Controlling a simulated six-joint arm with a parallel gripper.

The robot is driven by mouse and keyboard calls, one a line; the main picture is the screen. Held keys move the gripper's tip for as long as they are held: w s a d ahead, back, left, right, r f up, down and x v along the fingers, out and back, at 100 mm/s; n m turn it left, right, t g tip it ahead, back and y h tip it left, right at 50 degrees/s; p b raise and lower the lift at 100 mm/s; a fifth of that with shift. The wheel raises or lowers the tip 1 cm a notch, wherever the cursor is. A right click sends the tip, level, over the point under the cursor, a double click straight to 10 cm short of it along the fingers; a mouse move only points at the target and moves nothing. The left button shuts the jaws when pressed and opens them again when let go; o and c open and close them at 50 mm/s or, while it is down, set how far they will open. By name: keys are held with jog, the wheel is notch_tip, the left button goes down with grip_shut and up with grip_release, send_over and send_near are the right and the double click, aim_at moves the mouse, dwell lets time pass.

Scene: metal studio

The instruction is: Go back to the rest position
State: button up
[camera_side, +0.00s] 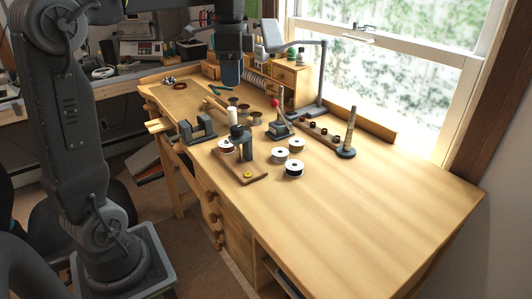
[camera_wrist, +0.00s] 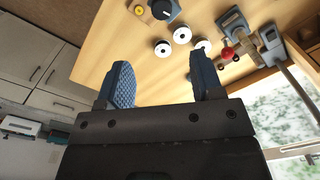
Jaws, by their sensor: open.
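My gripper (camera_wrist: 161,72) is open in the wrist view, with its two blue textured fingers apart and nothing between them. In the side view my gripper (camera_side: 230,78) hangs from the arm at the top middle, above the back part of the wooden workbench (camera_side: 370,215). The rest position itself is not marked in either view.
White-topped spools (camera_side: 293,169) stand mid-bench, near a small wooden board (camera_side: 242,175) with a dark device. The right bench is clear.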

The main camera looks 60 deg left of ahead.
jog(key=s+d+f+n+t, duration=0.2)
jog(key=s+d+f+n, duration=0.1)
jog(key=s+d, duration=0.4)
jog(key=s+d+f+n+t, duration=0.3)
jog(key=s+d+f, duration=0.3)
jog(key=s+d, duration=0.2)
jog(key=shift+s+d+f+n+t, duration=0.2)
jog(key=shift+s+d+n+t, duration=0.1)
jog(key=shift+n, duration=0.5)
jog(key=shift+w, duration=0.1)
dwell(0.4)
